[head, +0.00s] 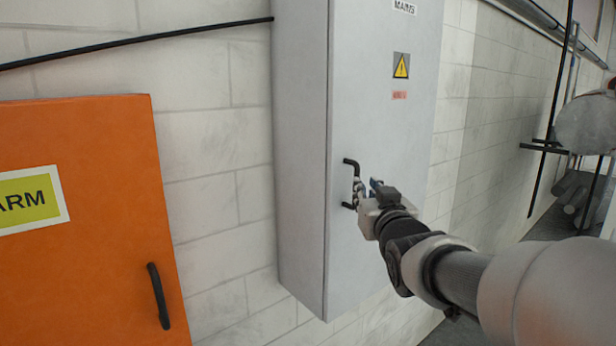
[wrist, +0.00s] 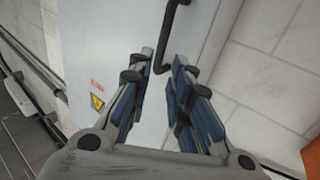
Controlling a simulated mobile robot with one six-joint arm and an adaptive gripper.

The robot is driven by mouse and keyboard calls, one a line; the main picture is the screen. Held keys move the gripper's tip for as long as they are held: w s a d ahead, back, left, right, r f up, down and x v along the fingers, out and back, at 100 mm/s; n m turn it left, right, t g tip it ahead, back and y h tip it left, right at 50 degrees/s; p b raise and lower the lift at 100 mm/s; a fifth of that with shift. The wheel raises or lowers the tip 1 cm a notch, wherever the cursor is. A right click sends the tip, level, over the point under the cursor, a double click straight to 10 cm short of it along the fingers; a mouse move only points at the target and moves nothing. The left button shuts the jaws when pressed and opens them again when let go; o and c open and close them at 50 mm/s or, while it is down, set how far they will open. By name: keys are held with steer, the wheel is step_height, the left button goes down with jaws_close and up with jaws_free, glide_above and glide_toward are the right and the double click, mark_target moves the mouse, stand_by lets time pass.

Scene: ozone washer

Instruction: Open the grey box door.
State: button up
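The grey box (head: 300,150) is a tall cabinet on the wall, and its door (head: 375,130) looks shut. A black bar handle (head: 349,163) stands upright near the left edge of the door's front. My gripper (head: 366,186) is at the handle and hides part of its middle and lower length. In the wrist view, my gripper (wrist: 163,58) is open, with blue-padded fingers apart. The handle (wrist: 172,32) runs down into the gap between the fingers. I cannot tell whether either finger touches it.
An orange cabinet (head: 80,260) with an alarm label and a black handle (head: 158,296) is on the wall at left. A black cable (head: 140,40) runs to the grey box. Pipes and a tank (head: 586,122) stand at far right.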

steer(key=w+p, duration=0.1)
steer(key=w, duration=0.8)
steer(key=shift+a, duration=0.2)
steer(key=shift+c, duration=0.4)
jaws_close()
